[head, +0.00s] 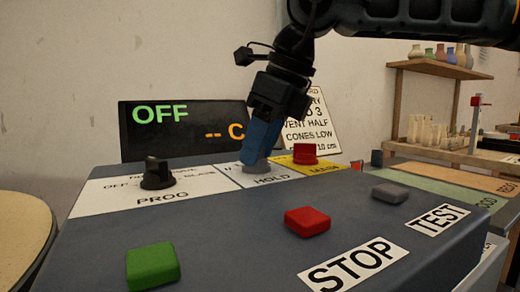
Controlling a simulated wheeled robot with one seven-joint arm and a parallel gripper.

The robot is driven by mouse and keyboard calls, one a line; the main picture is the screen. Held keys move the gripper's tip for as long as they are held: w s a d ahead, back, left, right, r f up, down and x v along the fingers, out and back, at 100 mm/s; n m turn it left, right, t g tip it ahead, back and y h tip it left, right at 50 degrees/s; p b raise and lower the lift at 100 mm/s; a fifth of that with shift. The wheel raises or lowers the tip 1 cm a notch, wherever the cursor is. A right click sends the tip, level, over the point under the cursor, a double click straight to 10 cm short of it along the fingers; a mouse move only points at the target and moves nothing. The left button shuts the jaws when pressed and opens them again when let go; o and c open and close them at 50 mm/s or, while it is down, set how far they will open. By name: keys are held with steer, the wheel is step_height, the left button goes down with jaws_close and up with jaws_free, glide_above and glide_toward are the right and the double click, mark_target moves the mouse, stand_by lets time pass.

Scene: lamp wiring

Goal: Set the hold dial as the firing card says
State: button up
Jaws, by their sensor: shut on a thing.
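The hold dial (258,168) is a grey knob on a white panel marked HOLD, towards the back of the dark control box. My gripper (258,150) comes down from above with its blue fingers shut on the dial, hiding most of it and its pointer. The firing card (318,124) leans upright behind the box.
A black PROG knob (157,174) is left of the hold dial, and a red knob (304,153) on a yellow panel is close on its right. Green (152,266), red STOP (307,221) and grey TEST (390,193) buttons are in front. The display (170,128) reads OFF.

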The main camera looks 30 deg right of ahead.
stand_by(0.3)
steer(key=o, duration=1.1)
steer(key=shift+c, duration=0.2)
steer(key=shift+r, duration=0.1)
steer(key=p+v, duration=0.2)
steer(key=v, duration=0.5)
steer(key=shift+r, duration=0.25)
steer(key=shift+s+d, duration=0.1)
steer(key=shift+s, duration=0.15)
